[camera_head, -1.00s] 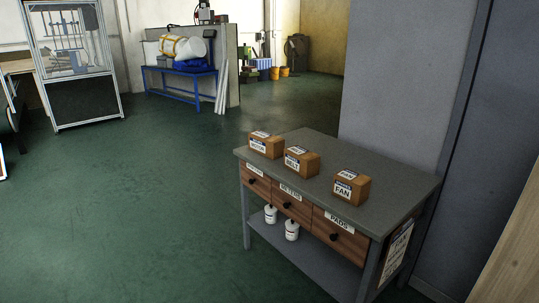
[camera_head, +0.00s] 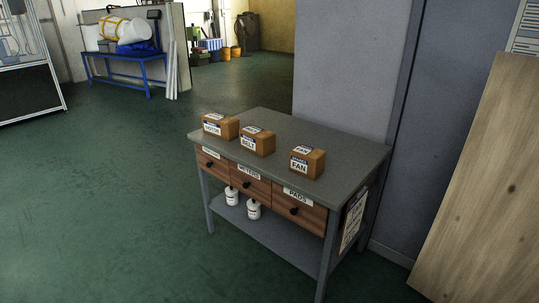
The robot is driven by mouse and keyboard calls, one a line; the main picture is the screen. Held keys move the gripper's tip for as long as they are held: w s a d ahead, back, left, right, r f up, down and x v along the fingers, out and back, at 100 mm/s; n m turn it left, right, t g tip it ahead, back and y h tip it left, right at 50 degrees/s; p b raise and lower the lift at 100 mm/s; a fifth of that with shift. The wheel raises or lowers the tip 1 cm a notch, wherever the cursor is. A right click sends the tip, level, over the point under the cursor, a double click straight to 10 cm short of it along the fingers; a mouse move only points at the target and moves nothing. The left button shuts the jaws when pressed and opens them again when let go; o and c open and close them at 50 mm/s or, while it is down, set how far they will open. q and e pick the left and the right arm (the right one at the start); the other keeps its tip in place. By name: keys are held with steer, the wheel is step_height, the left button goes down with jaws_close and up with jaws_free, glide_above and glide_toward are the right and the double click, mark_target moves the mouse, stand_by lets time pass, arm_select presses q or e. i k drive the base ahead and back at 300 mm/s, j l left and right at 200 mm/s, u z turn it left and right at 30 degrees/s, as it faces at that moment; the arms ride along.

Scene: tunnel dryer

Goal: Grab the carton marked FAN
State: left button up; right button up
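The carton marked FAN (camera_head: 309,163) is a small brown box with a white label. It stands at the right of a row of three cartons on a grey workbench (camera_head: 345,152). The carton marked BELT (camera_head: 257,142) is in the middle of the row. The left carton (camera_head: 221,127) has a label that is hard to read, perhaps MOTOR. The cartons stand apart from each other near the front edge of the top. Neither of my grippers is in view.
The bench has three wooden drawers, the right one marked PADS (camera_head: 293,207), and a lower shelf with two white bottles (camera_head: 232,196). A grey wall stands behind it, and a wooden board (camera_head: 478,190) leans at the right. Green floor (camera_head: 110,210) is clear in front and left.

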mark_target(305, 161)
steer(key=i+j+z, duration=0.1)
steer(key=z, duration=0.3)
steer(key=i+j+z, duration=0.2)
steer(key=z, duration=0.2)
steer(key=i+j+z, duration=0.35)
steer(key=k+l, duration=0.1)
steer(key=l, duration=0.05)
